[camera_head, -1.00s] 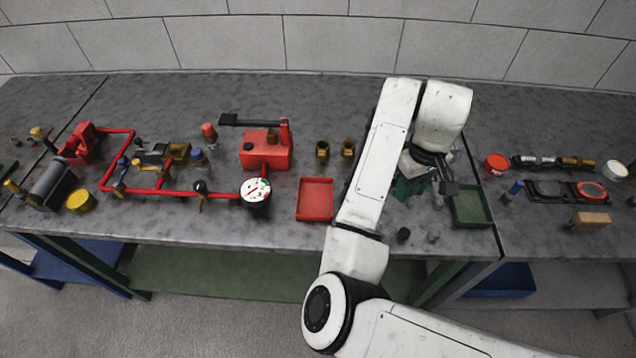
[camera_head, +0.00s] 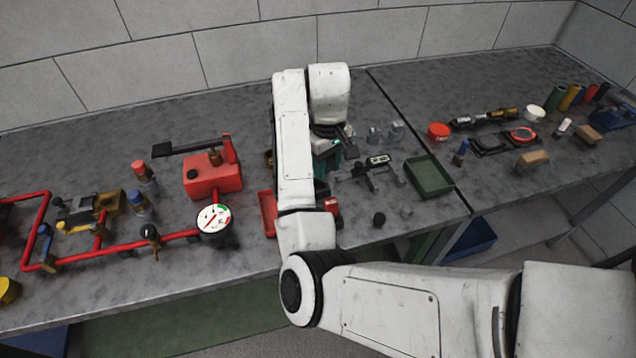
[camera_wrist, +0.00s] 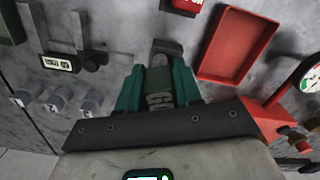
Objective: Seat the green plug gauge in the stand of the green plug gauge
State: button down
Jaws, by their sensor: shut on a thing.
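The green plug gauge (camera_wrist: 160,92), marked GO, is between the teal fingers of my gripper (camera_wrist: 158,78) in the wrist view. A grey rounded end (camera_wrist: 166,48) shows beyond the fingertips. In the camera_head view, my gripper (camera_head: 330,152) is over the bench, partly behind my white arm, and I cannot make out the gauge there. A dark stand-like fixture with a pale lettered label (camera_head: 378,160) is right of my gripper; it also shows at upper left in the wrist view (camera_wrist: 62,62). I cannot tell for sure that it is the green gauge's stand.
A green tray (camera_head: 430,178) lies right of the fixture. Small grey pieces (camera_wrist: 60,98) stand nearby. A red tray (camera_wrist: 232,48) and a red tank (camera_head: 212,178) are left of my arm. A pressure gauge (camera_head: 213,222) stands near the red pipe.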

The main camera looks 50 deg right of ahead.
jog(key=shift+w+f+b, duration=0.35)
jog(key=shift+w+f, duration=0.15)
jog(key=shift+f, duration=0.35)
jog(key=shift+w+f, duration=0.6)
jog(key=shift+w, duration=0.1)
jog(key=shift+d+f+p, duration=0.1)
jog(key=shift+f+p, duration=0.45)
jog(key=shift+f, duration=0.95)
jog(key=shift+f, duration=0.2)
jog(key=c, duration=0.8)
grip_release()
jog(key=shift+o, duration=0.2)
